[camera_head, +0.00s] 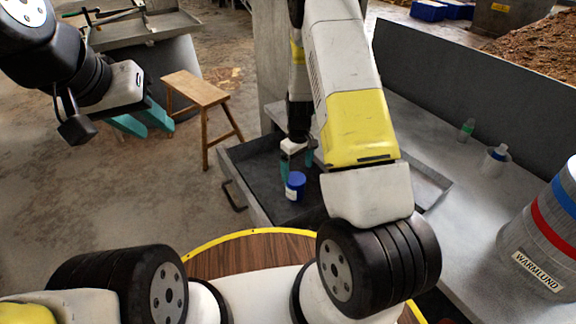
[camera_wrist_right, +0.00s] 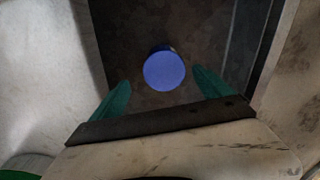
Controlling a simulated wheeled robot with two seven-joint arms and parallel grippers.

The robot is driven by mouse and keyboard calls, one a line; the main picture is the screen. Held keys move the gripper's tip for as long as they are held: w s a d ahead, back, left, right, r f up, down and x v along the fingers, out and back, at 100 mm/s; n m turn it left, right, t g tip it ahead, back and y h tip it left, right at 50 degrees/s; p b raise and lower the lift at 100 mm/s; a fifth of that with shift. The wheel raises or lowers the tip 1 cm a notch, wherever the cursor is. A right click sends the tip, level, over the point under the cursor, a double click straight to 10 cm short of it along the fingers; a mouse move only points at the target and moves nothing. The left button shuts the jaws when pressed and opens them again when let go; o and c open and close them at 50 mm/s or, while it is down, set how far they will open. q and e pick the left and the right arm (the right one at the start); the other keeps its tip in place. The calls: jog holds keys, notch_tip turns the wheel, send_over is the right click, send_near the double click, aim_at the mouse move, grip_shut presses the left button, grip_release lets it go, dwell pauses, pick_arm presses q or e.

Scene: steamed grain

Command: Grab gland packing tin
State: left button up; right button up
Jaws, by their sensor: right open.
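The tin, a small round container with a blue lid and a pale label (camera_head: 294,187), stands upright in a dark tray (camera_head: 250,192). Its blue lid (camera_wrist_right: 164,70) also shows from above in the right wrist view, in front of and between the fingertips. My right gripper (camera_head: 298,162) is over the tray, right beside the tin in the head view. Its teal fingers (camera_wrist_right: 162,88) are open with nothing between them. My left gripper (camera_head: 146,122) is held up at the left, its teal fingers apart and empty, far from the tin.
The tray's raised walls surround the tin. A wooden stool (camera_head: 196,90) stands on the floor at left. My right arm covers part of the tray.

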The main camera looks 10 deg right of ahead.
aim_at(295, 185)
jog(key=f, duration=0.8)
jog(key=shift+s+a, duration=0.2)
jog(key=shift+a, duration=0.1)
jog(key=c, duration=1.8)
